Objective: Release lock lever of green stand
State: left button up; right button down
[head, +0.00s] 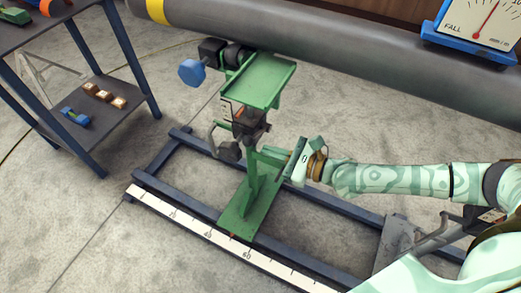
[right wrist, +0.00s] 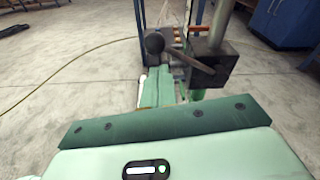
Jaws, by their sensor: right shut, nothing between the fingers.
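The green stand (head: 268,82) stands on a dark rail frame, its flat top beneath the grey pipe. Its lock lever is a dark rod with a round black knob (head: 229,151), jutting left from the dark clamp block on the column. In the right wrist view the knob (right wrist: 155,42) and the clamp block (right wrist: 212,66) are just beyond my fingers. My right gripper (head: 268,154) is shut and empty, reaching in from the right beside the column, partly overlapping it. In the wrist view its fingertips (right wrist: 158,72) appear just below the lever; contact cannot be told. My left gripper is not in view.
The large grey pipe (head: 330,40) crosses above the stand. A blue knob (head: 192,72) sticks out at the stand's upper left. A ruler strip (head: 215,234) lines the rail frame. A dark shelf unit (head: 95,75) stands left; a dial gauge (head: 480,22) is upper right.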

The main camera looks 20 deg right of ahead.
jog(key=v, duration=0.2)
jog(key=shift+s+d, duration=0.2)
jog(key=shift+s, duration=0.1)
dwell(0.3)
